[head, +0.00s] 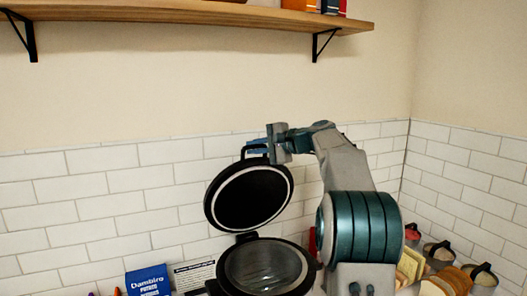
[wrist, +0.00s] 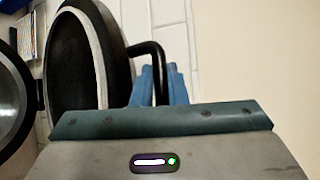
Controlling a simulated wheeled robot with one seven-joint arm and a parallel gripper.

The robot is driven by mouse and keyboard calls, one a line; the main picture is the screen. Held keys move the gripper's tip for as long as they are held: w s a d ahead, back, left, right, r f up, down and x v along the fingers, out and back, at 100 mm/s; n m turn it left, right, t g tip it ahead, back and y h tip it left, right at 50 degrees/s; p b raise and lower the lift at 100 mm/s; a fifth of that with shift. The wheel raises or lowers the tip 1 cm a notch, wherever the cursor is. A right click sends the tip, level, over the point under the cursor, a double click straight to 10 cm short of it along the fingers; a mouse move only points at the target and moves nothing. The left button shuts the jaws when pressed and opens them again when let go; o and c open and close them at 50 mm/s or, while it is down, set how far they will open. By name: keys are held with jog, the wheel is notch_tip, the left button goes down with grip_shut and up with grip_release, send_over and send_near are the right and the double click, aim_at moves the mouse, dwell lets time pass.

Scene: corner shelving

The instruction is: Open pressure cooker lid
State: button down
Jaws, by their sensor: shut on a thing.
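The pressure cooker (head: 264,267) stands at the bottom middle of the head view, with its round mouth uncovered. Its black lid (head: 249,197) is tilted up on the far side, near upright, with its pale-rimmed underside facing me. The lid's black handle (head: 256,152) is at its top edge. My gripper (head: 256,145) is at this handle, shut on it. In the wrist view the blue fingers (wrist: 160,85) are around the bent handle (wrist: 152,50), next to the lid (wrist: 78,60). The pot's rim (wrist: 12,100) shows at the left edge there.
A blue box (head: 148,282) and a grey-white box (head: 195,275) stand left of the cooker. Several jars and food items (head: 445,270) stand at the right. The tiled wall (head: 110,210) is close behind the lid. A wooden shelf (head: 190,12) is above.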

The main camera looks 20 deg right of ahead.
jog(key=shift+w+r, duration=0.1)
jog(key=shift+w, duration=0.85)
jog(key=c, duration=1.5)
grip_release()
jog(key=shift+w, duration=0.1)
jog(key=shift+o, duration=0.2)
jog(key=b+v, duration=0.3)
jog(key=v, duration=1)
jog(key=shift+s+d+r, duration=0.2)
jog(key=shift+s+r, duration=0.05)
jog(key=shift+r, duration=0.2)
jog(key=shift+a+g+h, duration=0.1)
jog(key=shift+g+h, duration=0.2)
